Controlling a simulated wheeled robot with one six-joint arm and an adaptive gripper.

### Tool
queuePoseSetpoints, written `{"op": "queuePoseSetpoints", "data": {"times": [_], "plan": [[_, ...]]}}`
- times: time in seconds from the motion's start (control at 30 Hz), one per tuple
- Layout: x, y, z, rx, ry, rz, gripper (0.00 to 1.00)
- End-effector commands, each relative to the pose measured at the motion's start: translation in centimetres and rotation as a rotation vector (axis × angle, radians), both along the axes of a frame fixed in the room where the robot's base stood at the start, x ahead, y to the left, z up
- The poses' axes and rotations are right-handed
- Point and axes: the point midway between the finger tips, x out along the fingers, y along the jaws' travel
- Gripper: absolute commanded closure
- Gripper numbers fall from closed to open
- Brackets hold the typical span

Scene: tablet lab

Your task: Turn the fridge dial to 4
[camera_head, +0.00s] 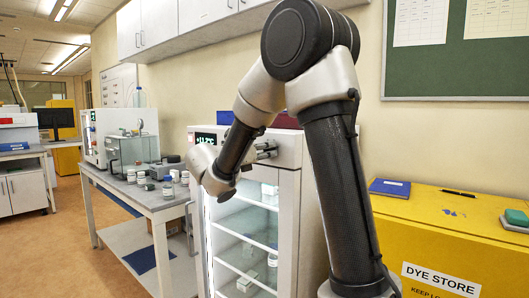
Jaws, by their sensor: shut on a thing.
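The fridge (288,215) is white with a glass door and stands in the middle of the head view. Its top panel carries a dark display (205,139) with bright digits that I cannot read surely. My gripper (268,151) is at the right part of that panel, partly hidden behind my own forearm and wrist. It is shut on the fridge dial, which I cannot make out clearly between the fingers. The dial's number marks and its present setting are hidden or too small to read.
A grey bench (165,204) with jars and a glass-sided instrument stands left of the fridge. A yellow cabinet (425,235) labelled DYE STORE stands to the right, with a blue book (390,188) and a pen on top. The floor at left is clear.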

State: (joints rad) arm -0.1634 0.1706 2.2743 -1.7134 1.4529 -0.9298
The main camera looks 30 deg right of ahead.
Motion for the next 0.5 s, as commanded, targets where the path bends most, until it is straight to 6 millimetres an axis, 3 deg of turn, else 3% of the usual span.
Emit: {"op": "queuePoseSetpoints", "data": {"times": [0.5], "plan": [[-0.04, 0.01, -0.09, -0.124, 0.349, 0.000, 0.92]]}}
